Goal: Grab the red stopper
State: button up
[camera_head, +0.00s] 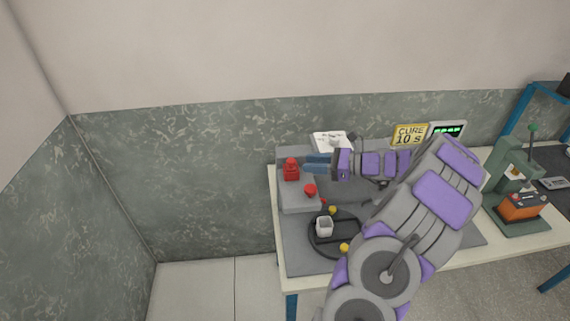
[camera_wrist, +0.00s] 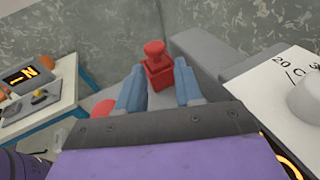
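A red piece with a round knob on a squarish base (camera_head: 291,170) stands at the left end of a grey block on the table. A second red piece with a rounded top (camera_head: 310,190) sits nearer the front of that block; I cannot tell for sure which is the stopper. My gripper (camera_head: 307,163) points left, just right of the knobbed piece. In the wrist view the blue fingers are apart and open, with the knobbed red piece (camera_wrist: 157,68) ahead, in line with the gap. The rounded red piece (camera_wrist: 104,108) is partly hidden by the left finger.
A black round holder with a white cup (camera_head: 324,227) and yellow knobs lies in front. A yellow "CURE 10 s" sign (camera_head: 409,135) stands behind my arm. A green press (camera_head: 512,185) is at right.

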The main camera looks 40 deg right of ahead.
aim_at(291, 160)
jog(key=shift+w+a+f+b, duration=0.1)
jog(key=shift+w+a+b, duration=0.2)
jog(key=shift+w+a, duration=0.3)
jog(key=b+x, duration=0.2)
jog(key=x, duration=0.3)
jog(key=shift+a, duration=0.2)
jog(key=shift+d, duration=0.1)
jog(key=c, duration=0.6)
jog(key=shift+c, duration=0.2)
jog(key=shift+r, duration=0.3)
